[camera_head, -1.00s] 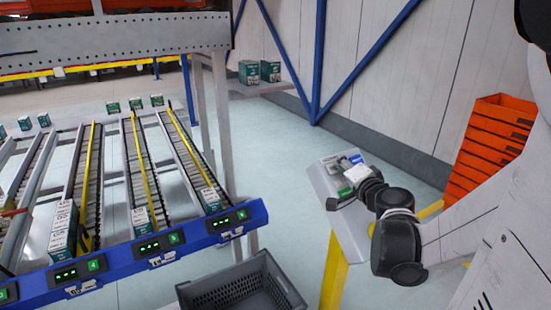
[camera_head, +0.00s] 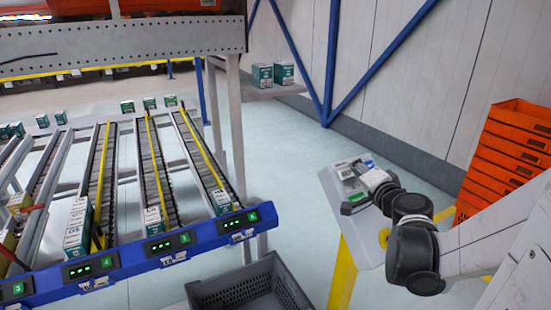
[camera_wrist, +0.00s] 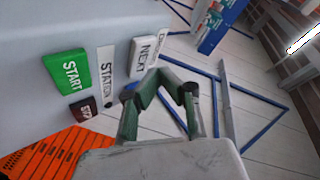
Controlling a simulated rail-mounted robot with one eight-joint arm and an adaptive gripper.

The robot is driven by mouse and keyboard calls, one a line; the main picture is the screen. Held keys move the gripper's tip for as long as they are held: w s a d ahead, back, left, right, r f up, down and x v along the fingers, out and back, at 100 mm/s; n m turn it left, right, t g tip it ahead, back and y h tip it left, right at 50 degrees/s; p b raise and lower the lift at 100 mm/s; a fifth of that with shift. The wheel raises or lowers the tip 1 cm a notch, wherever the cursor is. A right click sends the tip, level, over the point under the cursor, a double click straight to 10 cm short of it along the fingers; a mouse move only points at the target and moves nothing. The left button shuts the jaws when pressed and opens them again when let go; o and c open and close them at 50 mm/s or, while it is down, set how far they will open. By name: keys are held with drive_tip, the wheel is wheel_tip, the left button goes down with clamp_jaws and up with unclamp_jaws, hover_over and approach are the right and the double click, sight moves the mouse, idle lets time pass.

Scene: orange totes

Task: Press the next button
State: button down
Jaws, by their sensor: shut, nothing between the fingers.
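The grey control panel (camera_head: 365,232) stands on a yellow post right of centre in the head view. In the wrist view its face (camera_wrist: 60,25) carries a white button reading NEXT (camera_wrist: 146,55), a green START button (camera_wrist: 68,72), a white STATION label (camera_wrist: 106,76) and a small dark red button (camera_wrist: 84,108). My gripper (camera_wrist: 163,78) is shut and empty, its fingers close beside the lower right edge of the NEXT button. I cannot tell whether they touch it. In the head view my gripper (camera_head: 364,183) hangs over the panel and hides part of it.
Stacked orange totes (camera_head: 500,165) stand behind my arm at the right. A blue-edged roller rack (camera_head: 150,250) with boxes fills the left. A grey crate (camera_head: 250,290) sits at the front. Two boxes (camera_head: 273,74) rest on a shelf behind. Floor between rack and panel is open.

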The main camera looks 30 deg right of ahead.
drive_tip(key=s+r+p, duration=0.4)
drive_tip(key=shift+r, duration=0.25)
idle(0.4)
drive_tip(key=shift+w, duration=0.1)
idle(0.3)
